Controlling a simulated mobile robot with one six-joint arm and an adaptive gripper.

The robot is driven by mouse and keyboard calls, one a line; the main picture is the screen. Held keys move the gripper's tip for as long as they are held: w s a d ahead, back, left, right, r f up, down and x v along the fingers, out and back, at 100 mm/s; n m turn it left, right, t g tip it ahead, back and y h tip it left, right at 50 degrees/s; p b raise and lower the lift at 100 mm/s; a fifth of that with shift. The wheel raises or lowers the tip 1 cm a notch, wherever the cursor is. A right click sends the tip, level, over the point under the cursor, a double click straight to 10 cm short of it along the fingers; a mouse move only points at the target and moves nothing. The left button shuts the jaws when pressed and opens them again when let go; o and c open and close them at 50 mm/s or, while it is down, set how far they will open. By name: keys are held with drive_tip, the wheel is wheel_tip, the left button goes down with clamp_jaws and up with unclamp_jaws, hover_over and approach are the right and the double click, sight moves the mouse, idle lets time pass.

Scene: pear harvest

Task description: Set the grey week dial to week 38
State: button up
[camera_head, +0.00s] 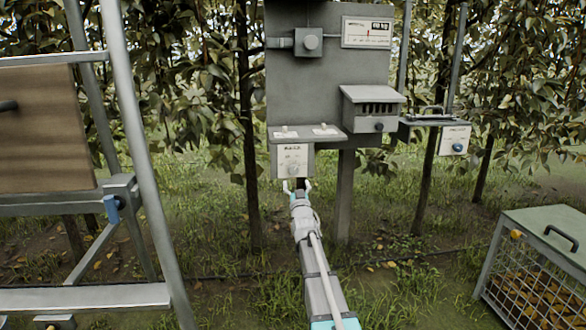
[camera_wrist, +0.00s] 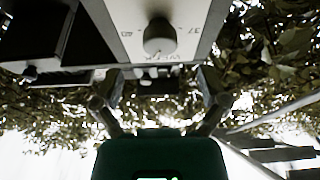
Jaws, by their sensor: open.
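The grey week dial (camera_wrist: 158,37) is a round knob on a pale panel at the top of the wrist view. A number like 37 shows to its right and a partly legible number to its left; its pointer setting cannot be read. In the head view the panel (camera_head: 292,160) hangs under a small shelf on the grey post board, and the dial is tiny there. My gripper (camera_head: 297,187) is open and empty, just below and in front of the panel. In the wrist view its two fingers (camera_wrist: 160,88) stand apart, clear of the dial.
The board carries a scale display (camera_head: 367,32), a grey box (camera_head: 308,42) and a slotted box (camera_head: 371,108) with a knob. A panel with a blue knob (camera_head: 457,147) is to the right. A metal frame (camera_head: 140,150) stands left, a mesh crate (camera_head: 545,225) lower right.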

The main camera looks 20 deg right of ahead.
sight(293, 172)
drive_tip(key=shift+p+x, duration=1.1)
drive_tip(key=shift+x, duration=2.4)
drive_tip(key=c, duration=1)
drive_tip(key=shift+a, duration=0.2)
drive_tip(key=shift+c, duration=0.7)
drive_tip(key=shift+d, duration=0.1)
